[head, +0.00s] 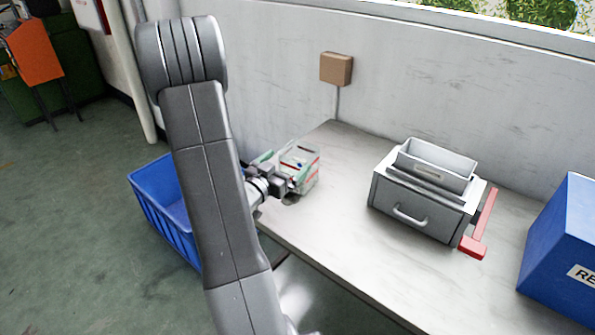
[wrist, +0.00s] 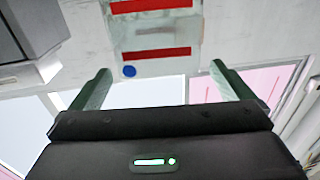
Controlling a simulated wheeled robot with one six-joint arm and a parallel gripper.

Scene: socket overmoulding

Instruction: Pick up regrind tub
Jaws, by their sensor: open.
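A clear, see-through tub (head: 308,162), which I take for the regrind tub, stands at the far left end of the pale table (head: 335,215). In the wrist view the tub (wrist: 150,66) shows two red bands and a blue dot, ahead of and between the fingertips. My gripper (head: 284,175) is open at the tub's near left side, with one green finger towards each side of it. In the wrist view my gripper (wrist: 163,80) has its two fingers wide apart. I cannot tell whether they touch the tub. Part of the tub is hidden by my gripper.
A grey box with a drawer handle (head: 400,213) and an open tray on top stands mid-table, with a red lever (head: 476,240) beside it. A blue box (head: 565,245) with a partly visible label stands at right. A blue crate (head: 150,190) is on the floor.

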